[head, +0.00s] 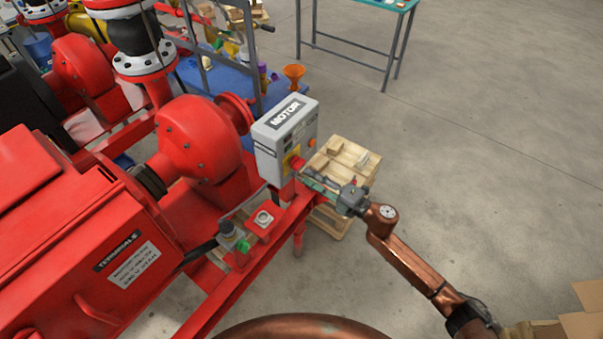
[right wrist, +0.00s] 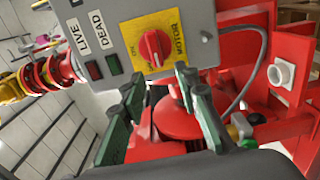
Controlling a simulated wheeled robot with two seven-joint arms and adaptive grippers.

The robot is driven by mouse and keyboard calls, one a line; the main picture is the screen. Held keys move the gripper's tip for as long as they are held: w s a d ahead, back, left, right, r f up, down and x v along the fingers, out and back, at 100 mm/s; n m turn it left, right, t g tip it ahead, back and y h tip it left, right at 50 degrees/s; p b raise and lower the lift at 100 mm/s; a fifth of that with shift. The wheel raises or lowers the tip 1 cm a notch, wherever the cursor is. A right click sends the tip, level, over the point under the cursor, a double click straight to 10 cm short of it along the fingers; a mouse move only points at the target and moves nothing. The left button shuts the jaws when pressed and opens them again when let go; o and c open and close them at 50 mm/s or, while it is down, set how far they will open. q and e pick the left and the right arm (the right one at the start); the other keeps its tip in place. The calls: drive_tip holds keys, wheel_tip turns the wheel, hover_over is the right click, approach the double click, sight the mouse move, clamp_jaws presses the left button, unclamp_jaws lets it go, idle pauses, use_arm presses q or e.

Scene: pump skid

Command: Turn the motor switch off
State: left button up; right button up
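The grey motor switch box (head: 285,137), labelled MOTOR, stands on the red skid. Its red rotary knob (head: 296,163) sits on a yellow plate; both show large in the right wrist view, the knob (right wrist: 155,46) on the plate (right wrist: 140,28) marked ON and MOTOR. A white mark shows on the knob's lower part. My right gripper (head: 308,178) is close in front of the box. In the right wrist view its green-padded fingers (right wrist: 160,84) are apart and empty, with the knob just beyond the tips, not clasped. My left gripper is not in view.
LIVE and DEAD labels (right wrist: 92,32) sit above a red lamp (right wrist: 93,70) and a green lamp (right wrist: 113,64). A wooden pallet stack (head: 350,152) stands behind my right gripper. A small green-button station (head: 236,238) is on the skid frame. Open floor lies right.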

drive_tip(key=v, duration=0.7)
idle(0.3)
